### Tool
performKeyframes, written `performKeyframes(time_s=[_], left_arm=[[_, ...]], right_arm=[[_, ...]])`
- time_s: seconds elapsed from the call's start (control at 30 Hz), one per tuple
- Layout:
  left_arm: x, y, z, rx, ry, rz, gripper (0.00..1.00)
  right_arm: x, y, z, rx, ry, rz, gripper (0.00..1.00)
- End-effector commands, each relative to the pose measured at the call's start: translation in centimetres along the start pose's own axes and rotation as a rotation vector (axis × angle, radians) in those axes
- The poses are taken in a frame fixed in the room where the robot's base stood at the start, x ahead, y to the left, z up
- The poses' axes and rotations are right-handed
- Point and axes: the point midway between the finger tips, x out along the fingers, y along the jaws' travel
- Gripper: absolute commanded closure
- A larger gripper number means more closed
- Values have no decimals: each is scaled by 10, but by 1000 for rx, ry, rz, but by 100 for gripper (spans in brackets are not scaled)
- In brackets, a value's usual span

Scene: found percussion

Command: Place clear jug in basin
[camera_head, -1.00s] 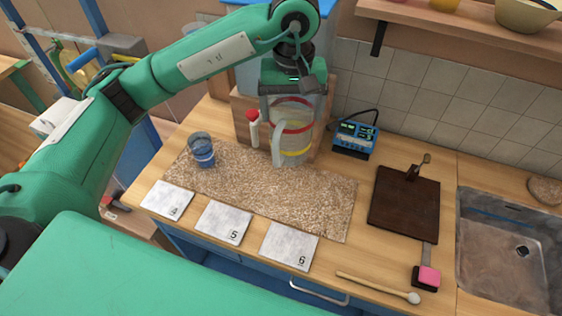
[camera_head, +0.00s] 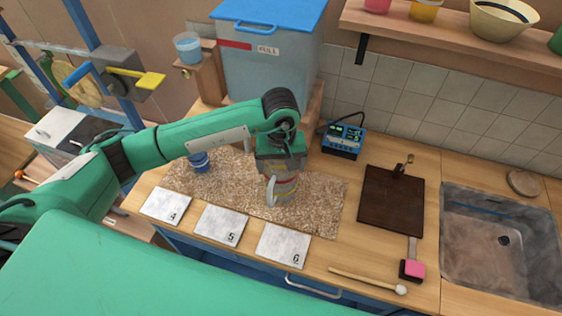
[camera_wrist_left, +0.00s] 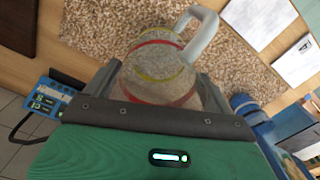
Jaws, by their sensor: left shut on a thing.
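The clear jug (camera_head: 287,188) has red and yellow bands and a pale handle. It appears roughly upright over the speckled mat; I cannot tell whether its base touches the mat. My left gripper (camera_head: 281,174) is shut around it from above and hides its upper part. In the left wrist view the jug (camera_wrist_left: 158,68) sits between the two fingers, with its handle (camera_wrist_left: 202,35) pointing to the upper right. The metal basin (camera_head: 470,262) is sunk in the counter at the far right, apart from the jug. My right gripper is not in view.
The speckled mat (camera_head: 325,200) has numbered tiles (camera_head: 221,225) along its front and a blue cup (camera_head: 199,162) at left.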

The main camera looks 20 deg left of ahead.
Motion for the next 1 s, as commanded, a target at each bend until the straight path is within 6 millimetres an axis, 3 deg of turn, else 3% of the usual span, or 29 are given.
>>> performKeyframes(time_s=[0.43, 0.47, 0.5, 0.87, 1.0], left_arm=[[9, 0, 0, 1, 2, 1, 53], [8, 0, 0, 1, 1, 1, 9], [8, 0, 0, 1, 1, 1, 2], [3, 0, 0, 0, 0, 0, 0], [-12, 1, -2, 1, 5, 3, 0]], right_arm=[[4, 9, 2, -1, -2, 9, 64], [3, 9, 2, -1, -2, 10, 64], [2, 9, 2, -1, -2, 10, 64], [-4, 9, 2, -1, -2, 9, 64], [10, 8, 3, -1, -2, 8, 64]])
